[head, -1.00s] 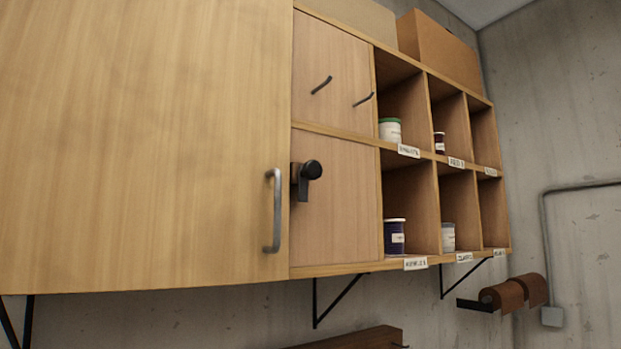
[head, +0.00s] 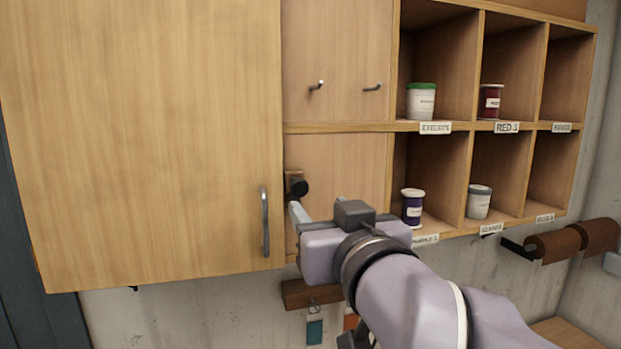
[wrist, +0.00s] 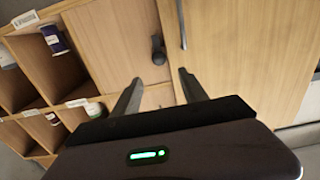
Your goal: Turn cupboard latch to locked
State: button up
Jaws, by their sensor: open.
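The latch is a black knob (head: 299,187) on a small brown plate at the right edge of the large wooden cupboard door (head: 140,140). Its lower part is hidden behind my gripper in the head view. In the wrist view the latch (wrist: 158,50) shows as a dark elongated piece just beyond the fingertips, roughly between them. My gripper (wrist: 160,76) is open and empty, with its fingers apart and pointing towards the latch. In the head view my gripper (head: 300,212) is just below the knob. I cannot tell whether it touches the latch.
A grey bar handle (head: 265,222) stands on the door, left of the latch. Open cubbies with a purple jar (head: 412,207) and other jars are at the right. A brown rail (head: 305,296) with hanging tags is below.

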aim_at(300, 187)
jog(key=p+x, duration=0.2)
jog(key=x, duration=1.2)
jog(key=shift+p, duration=0.4)
jog(key=shift+s+d, duration=0.1)
jog(key=shift+d, duration=0.05)
jog(key=shift+c, duration=0.4)
jog(key=shift+f, duration=0.1)
grip_shut()
